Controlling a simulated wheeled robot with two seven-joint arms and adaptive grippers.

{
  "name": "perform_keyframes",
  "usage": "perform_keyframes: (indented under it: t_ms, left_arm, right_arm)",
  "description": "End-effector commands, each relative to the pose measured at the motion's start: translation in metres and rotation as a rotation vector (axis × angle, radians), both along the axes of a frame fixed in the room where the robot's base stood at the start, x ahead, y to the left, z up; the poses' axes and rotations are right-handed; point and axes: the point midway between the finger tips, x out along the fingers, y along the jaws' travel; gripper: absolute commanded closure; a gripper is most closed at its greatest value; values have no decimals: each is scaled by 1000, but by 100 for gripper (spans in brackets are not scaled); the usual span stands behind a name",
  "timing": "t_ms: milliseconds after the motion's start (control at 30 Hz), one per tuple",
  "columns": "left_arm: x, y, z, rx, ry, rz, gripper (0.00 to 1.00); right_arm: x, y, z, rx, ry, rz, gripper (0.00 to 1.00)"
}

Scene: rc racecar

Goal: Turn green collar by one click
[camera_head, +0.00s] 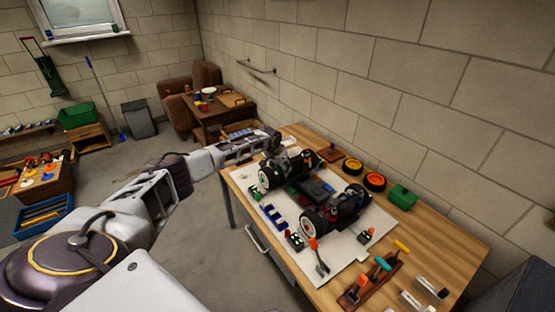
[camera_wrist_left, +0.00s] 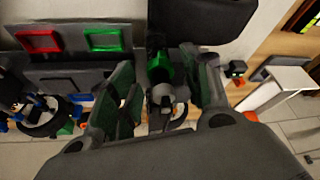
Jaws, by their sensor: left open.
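The RC car (camera_head: 318,188) stands on a white mat on the workbench. In the left wrist view, the green collar (camera_wrist_left: 158,62) shows as a green band on a dark cylindrical part. My left gripper (camera_wrist_left: 156,72) is open, with one finger on each side of that part. I cannot tell whether either finger touches it. In the head view my left arm reaches from the left to the car's far end, and its fingertips are hard to make out. The collar cannot be picked out there. My right gripper is not in view.
A red square frame (camera_wrist_left: 40,40) and a green square frame (camera_wrist_left: 105,39) sit left of the collar in the wrist view. A tool rack (camera_head: 372,283) stands at the near right.

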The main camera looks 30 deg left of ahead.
Motion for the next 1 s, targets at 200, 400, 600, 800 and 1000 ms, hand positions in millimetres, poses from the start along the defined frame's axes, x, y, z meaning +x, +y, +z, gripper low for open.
perform_keyframes:
  t_ms: [200,400,600,800,1000]
  left_arm:
    - [-5,1,12,1,0,0,52]
    - [-12,1,29,1,-1,0,52]
    - [-20,1,48,0,-1,0,52]
    - [-29,1,69,0,0,-1,52]
    - [-38,1,90,0,0,0,52]
  right_arm:
    - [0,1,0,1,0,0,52]
    - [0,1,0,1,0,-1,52]
    - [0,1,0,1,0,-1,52]
    - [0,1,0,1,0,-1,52]
    - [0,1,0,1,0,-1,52]
